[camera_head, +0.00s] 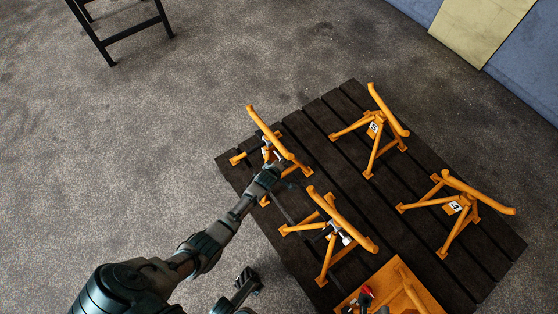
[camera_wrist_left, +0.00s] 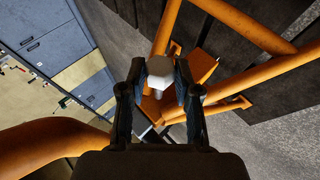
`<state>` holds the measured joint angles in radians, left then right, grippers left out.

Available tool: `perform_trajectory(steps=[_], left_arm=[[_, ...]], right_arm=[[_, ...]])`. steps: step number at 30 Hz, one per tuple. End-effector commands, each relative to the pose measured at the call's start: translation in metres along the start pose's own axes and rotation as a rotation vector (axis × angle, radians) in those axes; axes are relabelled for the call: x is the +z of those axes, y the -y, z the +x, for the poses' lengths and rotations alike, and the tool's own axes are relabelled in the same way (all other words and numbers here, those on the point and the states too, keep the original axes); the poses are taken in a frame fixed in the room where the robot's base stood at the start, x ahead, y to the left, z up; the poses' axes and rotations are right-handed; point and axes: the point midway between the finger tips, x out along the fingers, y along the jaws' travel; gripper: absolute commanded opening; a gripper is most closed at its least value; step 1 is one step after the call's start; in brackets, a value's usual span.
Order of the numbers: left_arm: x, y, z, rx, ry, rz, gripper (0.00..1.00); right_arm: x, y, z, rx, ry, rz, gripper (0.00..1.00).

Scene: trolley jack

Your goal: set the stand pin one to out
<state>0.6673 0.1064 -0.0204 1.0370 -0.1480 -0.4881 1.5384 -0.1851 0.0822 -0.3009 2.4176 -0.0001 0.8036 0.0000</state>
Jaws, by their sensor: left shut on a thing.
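An orange stand (camera_head: 280,141) stands at the far left corner of a dark slatted platform. My left gripper (camera_head: 270,172) reaches to this stand from the lower left. In the left wrist view, a pale faceted pin head (camera_wrist_left: 159,70) sits between the two dark fingertips of my left gripper (camera_wrist_left: 157,82), which is shut on it. The pin's short shank shows below the head, near the orange tubes (camera_wrist_left: 250,78). How far the pin sits in the stand cannot be told. My right gripper cannot be made out.
Other orange stands are on the slatted platform (camera_head: 335,150): a near one (camera_head: 340,219), a far right one (camera_head: 388,110) and a right one (camera_head: 478,192). An orange part (camera_head: 413,284) lies at the front. A black frame (camera_head: 132,32) stands upper left. Left floor is clear.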

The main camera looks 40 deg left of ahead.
Motion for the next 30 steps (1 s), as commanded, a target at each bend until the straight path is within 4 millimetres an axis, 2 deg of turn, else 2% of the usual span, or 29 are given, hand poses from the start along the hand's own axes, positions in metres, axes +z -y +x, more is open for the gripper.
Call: perform_trajectory(steps=[3,4,7,20,26,30], left_arm=[[0.003,0.002,0.000,-0.003,0.004,0.001,0.00],[0.003,0.002,0.001,-0.003,0.005,0.001,0.34],[0.003,0.002,0.001,-0.003,0.004,0.001,0.58],[0.002,0.002,-0.006,-0.002,0.003,0.000,0.58],[0.002,0.002,-0.032,0.000,0.003,0.000,0.58],[0.003,0.003,-0.059,-0.001,0.004,-0.001,0.58]], right_arm=[[0.001,0.000,0.000,-0.004,0.001,0.000,0.40],[0.001,0.000,0.000,-0.005,0.000,0.000,0.40],[0.001,0.000,0.001,-0.008,-0.002,0.000,0.40],[-0.002,0.000,0.002,-0.005,-0.008,-0.003,0.40],[-0.002,0.001,0.002,-0.005,-0.008,-0.002,0.40],[-0.002,0.001,0.002,-0.005,-0.007,-0.002,0.40]])
